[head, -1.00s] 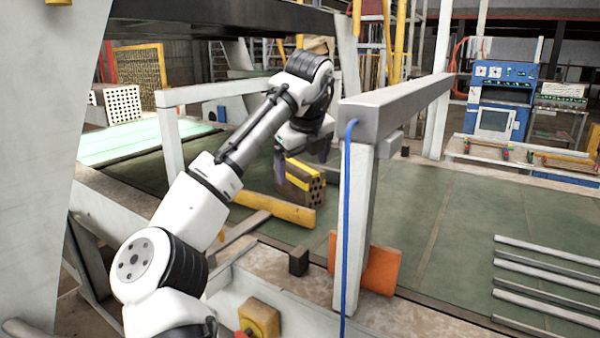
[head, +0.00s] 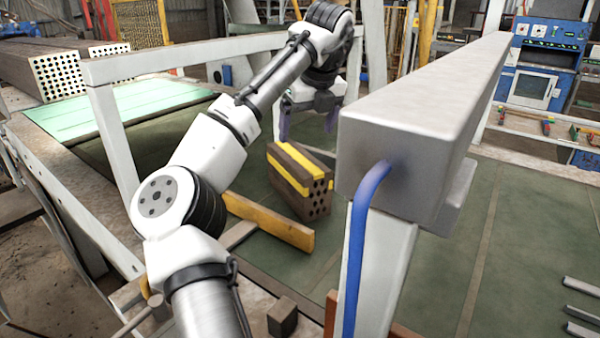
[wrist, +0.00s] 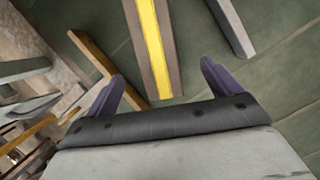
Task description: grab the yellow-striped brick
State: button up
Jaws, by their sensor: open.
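The yellow-striped brick (head: 300,181) is brown with yellow bands and a face full of holes. It stands on the green floor in the middle of the head view. In the wrist view the brick (wrist: 168,50) runs from the top edge down to just ahead of my fingers, about midway between them sideways. My gripper (head: 307,125) is above the brick in the head view. Its two purple fingers also show in the wrist view (wrist: 160,85), spread wide with nothing between them. I cannot tell the exact height gap to the brick.
A yellow beam (head: 268,222) lies close to the brick's left. A white-grey frame post with a thick top beam (head: 420,130) and blue cable stands near on the right. A larger holed block (head: 85,72) sits far left.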

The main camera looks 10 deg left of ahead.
aim_at(297, 156)
jog(key=x, duration=0.7)
jog(key=shift+a+p, duration=0.1)
jog(key=shift+p, duration=0.3)
jog(key=p+x, duration=0.1)
jog(key=x, duration=0.1)
jog(key=p+x, duration=0.1)
jog(key=x, duration=0.1)
jog(key=shift+a, duration=0.35)
jog(key=shift+w+f, duration=0.15)
jog(key=shift+f, duration=0.5)
jog(key=shift+r, duration=0.15)
jog(key=c, duration=1.9)
